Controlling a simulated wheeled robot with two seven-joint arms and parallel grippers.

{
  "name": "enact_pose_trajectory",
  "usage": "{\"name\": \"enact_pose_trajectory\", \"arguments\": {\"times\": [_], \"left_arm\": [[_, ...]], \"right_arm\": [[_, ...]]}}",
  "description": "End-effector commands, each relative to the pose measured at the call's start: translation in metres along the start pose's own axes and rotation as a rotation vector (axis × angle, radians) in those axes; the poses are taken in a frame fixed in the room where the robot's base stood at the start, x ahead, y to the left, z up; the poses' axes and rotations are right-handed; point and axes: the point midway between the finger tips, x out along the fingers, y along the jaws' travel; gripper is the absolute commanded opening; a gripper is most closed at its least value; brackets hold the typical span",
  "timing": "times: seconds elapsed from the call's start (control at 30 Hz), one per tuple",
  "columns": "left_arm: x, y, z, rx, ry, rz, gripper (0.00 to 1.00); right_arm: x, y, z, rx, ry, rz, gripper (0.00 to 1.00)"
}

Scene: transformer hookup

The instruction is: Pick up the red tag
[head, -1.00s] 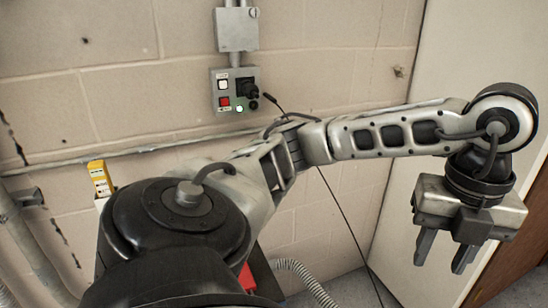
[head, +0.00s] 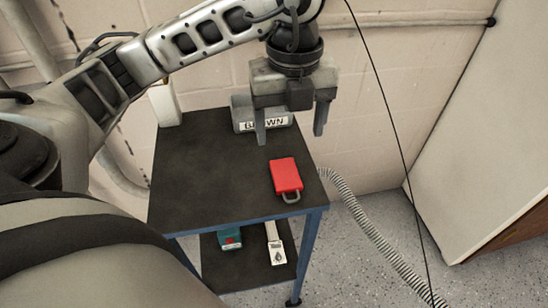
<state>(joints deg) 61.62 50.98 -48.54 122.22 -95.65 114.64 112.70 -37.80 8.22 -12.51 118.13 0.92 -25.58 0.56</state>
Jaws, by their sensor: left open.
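The red tag (head: 286,175) lies on the dark top of a small cart (head: 190,170), near the cart's right front side. It has a grey loop at its near end. My left gripper (head: 290,137) hangs fingers down above the back right of the cart top, in the picture just above the tag. Its two fingers are spread and nothing is between them. The gap in height between the fingertips and the tag cannot be judged. My right gripper is not in view.
A grey block lettered partly "BROWN" (head: 262,124) stands behind the gripper at the cart's back. A white item (head: 165,105) stands at the back left corner. A teal item (head: 230,238) and a white tag (head: 276,245) lie on the lower shelf. A corrugated hose (head: 365,225) and black cable (head: 392,125) run at right.

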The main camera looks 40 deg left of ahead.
Motion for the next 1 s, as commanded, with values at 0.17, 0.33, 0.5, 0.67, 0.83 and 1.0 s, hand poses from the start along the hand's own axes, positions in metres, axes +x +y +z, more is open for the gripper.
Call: {"name": "enact_pose_trajectory", "arguments": {"times": [0.17,0.33,0.5,0.67,0.83,1.0], "left_arm": [[0.041,0.004,0.001,-0.008,0.001,0.007,0.73],[0.066,0.003,0.001,-0.007,0.001,0.004,0.73],[0.076,0.003,0.002,-0.007,-0.001,0.002,0.73],[0.096,0.002,0.004,-0.008,0.001,0.006,0.73],[0.119,0.000,0.005,-0.008,0.001,0.003,0.73],[0.126,0.000,0.006,-0.005,-0.001,0.000,0.73]], "right_arm": [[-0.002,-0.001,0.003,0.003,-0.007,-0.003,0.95],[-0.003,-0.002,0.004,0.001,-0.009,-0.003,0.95],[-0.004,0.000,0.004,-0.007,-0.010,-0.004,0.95],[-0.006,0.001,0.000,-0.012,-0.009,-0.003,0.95],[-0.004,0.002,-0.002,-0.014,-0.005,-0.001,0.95],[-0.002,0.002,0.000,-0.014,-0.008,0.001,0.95]]}}
